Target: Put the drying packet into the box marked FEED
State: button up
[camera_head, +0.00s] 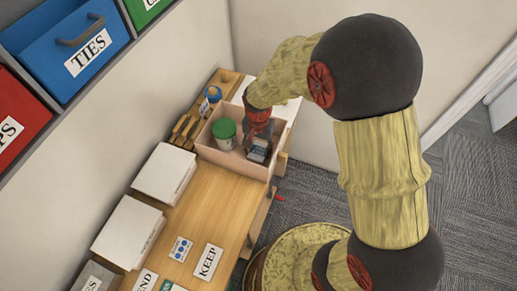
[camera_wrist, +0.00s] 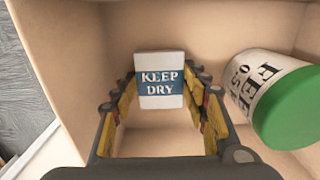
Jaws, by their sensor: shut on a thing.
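The drying packet (camera_wrist: 160,95), white with a blue band reading KEEP DRY, is between the fingers of my gripper (camera_wrist: 161,75) in the wrist view. My gripper is shut on it. In the head view my gripper (camera_head: 258,145) points down inside an open tan bin (camera_head: 228,165), with the packet at its tips. I cannot tell whether the packet touches the bin floor. A white tub (camera_wrist: 262,85) with a green lid stands close to the right of my gripper in the wrist view; its label partly reads FEE. No box plainly marked FEED shows.
A wooden table (camera_head: 212,205) carries the bin, two white boxes (camera_head: 164,173) and a KEEP card (camera_head: 208,262). A wooden tool rack (camera_head: 190,130) stands behind the bin. A blue TIES bin (camera_head: 75,45) is on the upper-left shelf. The tabletop before the bin is mostly clear.

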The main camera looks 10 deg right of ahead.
jog(key=shift+f, duration=0.15)
jog(key=o, duration=1.1)
jog(key=shift+o, duration=0.2)
notch_tip(320, 180, up, 13)
jog(key=p, duration=0.2)
notch_tip(320, 180, up, 12)
jog(key=n+t, duration=0.3)
send_over(259, 151)
jog(key=s+d, duration=0.4)
jog(key=s, duration=0.2)
jog(key=s+d+r+n+t, duration=0.2)
jog(key=s+r, duration=0.4)
jog(key=s, duration=0.5)
jog(key=shift+s+d+r+n+t, duration=0.15)
jog(key=shift+d+r+n+t, duration=0.15)
jog(key=shift+d+n, duration=0.7)
